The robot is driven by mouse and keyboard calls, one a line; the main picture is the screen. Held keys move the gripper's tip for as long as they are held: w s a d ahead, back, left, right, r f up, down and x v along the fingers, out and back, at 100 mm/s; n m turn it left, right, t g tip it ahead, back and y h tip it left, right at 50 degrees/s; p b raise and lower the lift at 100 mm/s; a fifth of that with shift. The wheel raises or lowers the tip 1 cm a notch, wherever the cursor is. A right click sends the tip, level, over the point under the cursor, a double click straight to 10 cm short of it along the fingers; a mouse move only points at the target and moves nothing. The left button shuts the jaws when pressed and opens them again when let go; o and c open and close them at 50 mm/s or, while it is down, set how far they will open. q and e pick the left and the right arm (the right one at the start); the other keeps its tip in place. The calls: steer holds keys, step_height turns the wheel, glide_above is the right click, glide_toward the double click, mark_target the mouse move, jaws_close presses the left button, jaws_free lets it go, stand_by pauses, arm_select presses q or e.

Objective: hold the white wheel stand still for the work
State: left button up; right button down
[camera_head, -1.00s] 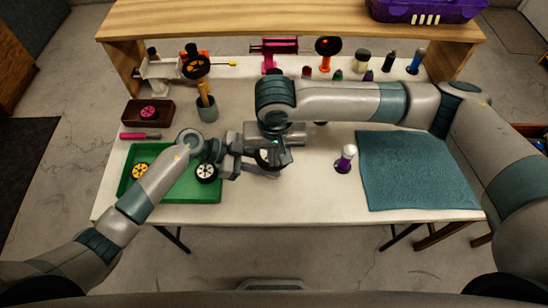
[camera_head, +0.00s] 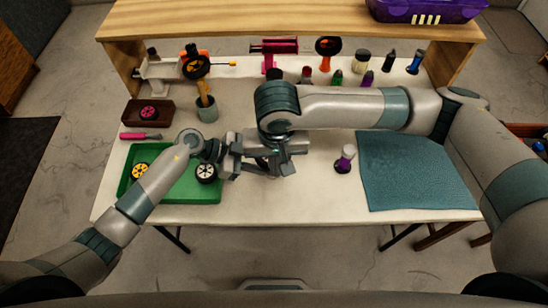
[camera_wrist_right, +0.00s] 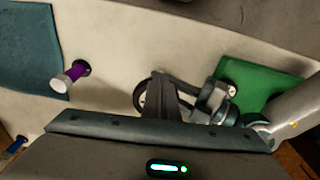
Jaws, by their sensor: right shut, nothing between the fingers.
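A dark wheel with a pale hub (camera_wrist_right: 142,97) shows at my grippers in the right wrist view. It is mostly hidden in the head view, and I cannot make out a stand under it. My left gripper (camera_head: 243,160) is beside this wheel, right of the green tray; its fingers are too hidden to tell open from shut. My right gripper (camera_head: 276,168) is shut and empty, over the wheel area. Its closed fingers (camera_wrist_right: 160,92) overlap the wheel in the right wrist view; contact is unclear. A white stand-like frame (camera_head: 156,69) is at the back left, away from both grippers.
The green tray (camera_head: 180,192) has a yellow-hubbed wheel (camera_head: 140,171) and a white-hubbed wheel (camera_head: 206,171). A purple bottle with a white cap (camera_head: 343,163) stands left of the teal mat (camera_head: 415,175). Several tools and bottles line the back. The front middle of the table is clear.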

step_height(320, 180, up, 12)
steer(key=s, duration=0.1)
steer(key=shift+f, duration=0.25)
steer(key=shift+s, duration=0.1)
arm_select(q)
steer(key=o, duration=1.1)
steer(key=v, duration=1.2)
steer(key=shift+f, duration=0.1)
